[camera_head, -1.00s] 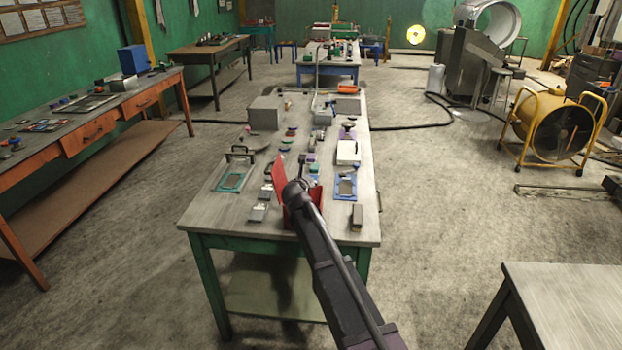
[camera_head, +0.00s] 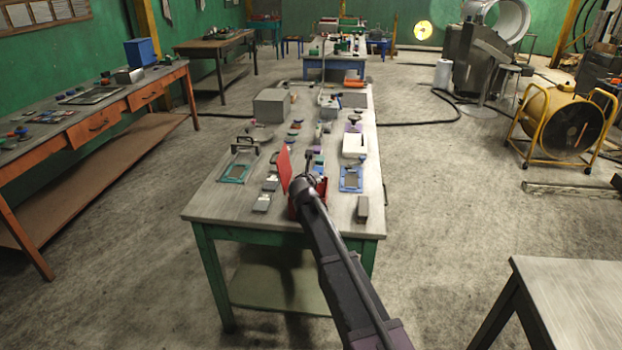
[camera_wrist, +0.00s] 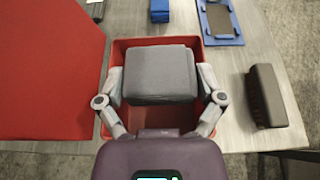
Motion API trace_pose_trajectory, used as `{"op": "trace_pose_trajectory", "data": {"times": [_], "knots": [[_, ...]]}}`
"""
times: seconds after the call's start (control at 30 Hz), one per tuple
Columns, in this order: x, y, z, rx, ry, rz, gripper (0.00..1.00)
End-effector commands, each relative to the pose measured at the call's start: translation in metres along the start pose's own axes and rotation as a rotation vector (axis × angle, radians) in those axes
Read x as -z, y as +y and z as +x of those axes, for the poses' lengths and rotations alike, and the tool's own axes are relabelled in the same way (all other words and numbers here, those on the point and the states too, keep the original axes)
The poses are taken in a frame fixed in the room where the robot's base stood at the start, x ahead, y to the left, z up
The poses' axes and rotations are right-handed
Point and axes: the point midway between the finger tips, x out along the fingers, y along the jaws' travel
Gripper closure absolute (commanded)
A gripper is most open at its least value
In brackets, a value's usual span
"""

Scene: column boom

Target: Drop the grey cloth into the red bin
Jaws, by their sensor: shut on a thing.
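The grey cloth (camera_wrist: 158,72) is a folded, block-like bundle in the wrist view. My gripper (camera_wrist: 160,86) is shut on it, with one finger against each side. The cloth is over the open mouth of the red bin (camera_wrist: 212,58), whose walls show around it. I cannot tell how high it is above the bin floor. In the head view, the red bin (camera_head: 293,209) stands on the near part of the workbench, and my arm hides the cloth and most of the gripper.
A red panel (camera_wrist: 45,70) stands left of the bin, also visible in the head view (camera_head: 284,168). A dark brush-like block (camera_wrist: 266,95) lies to the right. Beyond are a blue-framed tray (camera_wrist: 220,22) and several small parts on the bench (camera_head: 225,205).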

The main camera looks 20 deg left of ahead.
Motion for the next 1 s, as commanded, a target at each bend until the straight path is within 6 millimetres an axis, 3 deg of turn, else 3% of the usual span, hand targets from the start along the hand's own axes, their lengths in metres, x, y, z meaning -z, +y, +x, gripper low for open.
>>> {"op": "trace_pose_trajectory", "data": {"times": [0.4, 0.93, 0.97, 1.0], "knots": [[0.030, -0.001, 0.013, 0.001, 0.000, 0.000, 0.59], [0.033, -0.002, 0.014, 0.002, 0.000, 0.001, 0.59], [0.033, -0.002, 0.014, 0.002, 0.000, 0.001, 0.04], [0.033, -0.002, 0.014, 0.002, 0.000, 0.001, 0.00]]}}
